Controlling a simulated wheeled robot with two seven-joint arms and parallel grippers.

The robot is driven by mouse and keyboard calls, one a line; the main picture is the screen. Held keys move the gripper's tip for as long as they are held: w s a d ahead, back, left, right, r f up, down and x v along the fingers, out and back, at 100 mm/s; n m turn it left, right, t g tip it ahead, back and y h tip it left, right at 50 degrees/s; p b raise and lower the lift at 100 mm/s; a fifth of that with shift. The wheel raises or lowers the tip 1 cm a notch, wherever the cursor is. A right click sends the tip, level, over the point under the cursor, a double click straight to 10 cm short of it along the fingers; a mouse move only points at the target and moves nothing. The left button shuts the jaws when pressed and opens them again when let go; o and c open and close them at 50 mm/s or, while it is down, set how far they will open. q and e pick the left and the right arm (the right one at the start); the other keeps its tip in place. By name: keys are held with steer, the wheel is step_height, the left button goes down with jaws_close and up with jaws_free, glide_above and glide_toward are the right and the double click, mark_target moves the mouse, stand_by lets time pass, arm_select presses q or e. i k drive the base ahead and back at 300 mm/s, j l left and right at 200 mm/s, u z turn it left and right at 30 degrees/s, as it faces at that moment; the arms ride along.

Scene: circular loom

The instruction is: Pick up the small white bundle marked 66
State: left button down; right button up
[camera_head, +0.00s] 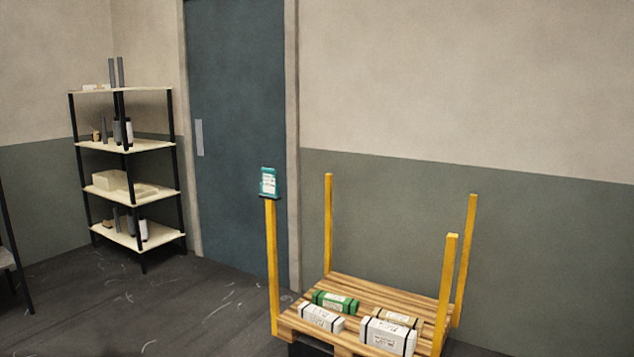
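Two white bundles with dark straps lie on a wooden pallet (368,292) at the lower right. The smaller-looking white bundle (322,318) is at the front left of the pallet, and a larger white bundle (388,337) is at the front right. Both carry printed labels, too small to read, so I cannot tell which is marked 66. A green bundle (336,302) lies just behind the smaller white one. A tan bundle (397,317) lies behind the larger one. Neither of my grippers is in view.
Yellow posts rise at the pallet's corners; the left one (272,265) bears a teal sign (269,182). A shelf rack (125,190) with assorted items stands at the left, beside a blue-grey door (238,130). The dark floor (190,310) left of the pallet is clear.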

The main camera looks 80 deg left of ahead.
mark_target(334, 323)
steer(key=u, duration=3.05)
